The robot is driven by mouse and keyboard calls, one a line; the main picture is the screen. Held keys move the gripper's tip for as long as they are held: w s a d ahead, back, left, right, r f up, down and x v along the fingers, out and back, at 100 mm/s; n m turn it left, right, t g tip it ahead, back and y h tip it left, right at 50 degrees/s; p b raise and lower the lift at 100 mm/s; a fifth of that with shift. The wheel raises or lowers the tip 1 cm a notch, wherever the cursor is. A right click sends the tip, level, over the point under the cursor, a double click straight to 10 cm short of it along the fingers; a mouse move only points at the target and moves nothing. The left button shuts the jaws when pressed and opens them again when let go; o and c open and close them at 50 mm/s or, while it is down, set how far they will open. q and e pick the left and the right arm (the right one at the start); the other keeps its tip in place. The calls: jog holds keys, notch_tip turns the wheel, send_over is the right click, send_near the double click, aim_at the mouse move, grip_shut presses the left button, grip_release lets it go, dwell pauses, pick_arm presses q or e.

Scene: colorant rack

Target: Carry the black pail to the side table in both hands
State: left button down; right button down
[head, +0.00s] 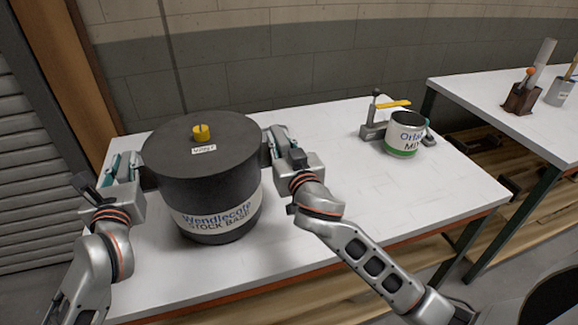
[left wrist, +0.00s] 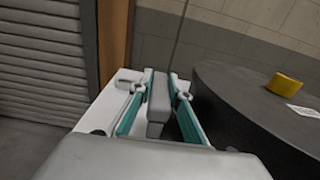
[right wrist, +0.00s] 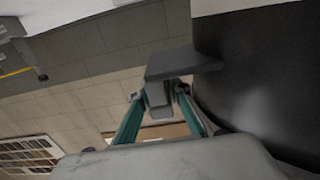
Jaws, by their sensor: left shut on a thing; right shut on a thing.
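The black pail (head: 183,190) stands upright at the left of the near white table, with a label reading "Wendlecote STOCK BASE" and a yellow knob (head: 201,132) on its lid. I cannot tell whether its base touches the tabletop. My left gripper (head: 124,166) is shut on the grey lug (left wrist: 158,100) at the pail's left side. My right gripper (head: 273,145) is shut on the opposite lug (right wrist: 172,65) at its right side. The side table, apparently the second white-topped table (head: 470,98), stands at the right, across a gap.
The near white table (head: 345,190) has bare room right of the pail. A "MIX" pot (head: 408,140) with a green band and a grey stand with a yellow lever (head: 378,125) sit at its back right. A brown holder (head: 520,98) stands on the second table. A block wall lies behind.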

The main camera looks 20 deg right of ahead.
pick_arm(q)
jog(key=shift+f, duration=0.3)
pick_arm(e)
jog(key=shift+d+f, duration=0.1)
jog(key=shift+f, duration=0.2)
pick_arm(q)
jog(key=c, duration=1.9)
grip_release()
pick_arm(e)
jog(key=c, duration=1.9)
grip_release()
jog(key=shift+s, duration=0.55)
pick_arm(q)
jog(key=s, duration=1.2)
jog(key=shift+r, duration=0.2)
pick_arm(e)
jog(key=s, duration=1.1)
jog(key=shift+r, duration=0.2)
pick_arm(q)
jog(key=shift+s, duration=0.1)
pick_arm(e)
jog(key=shift+f, duration=0.1)
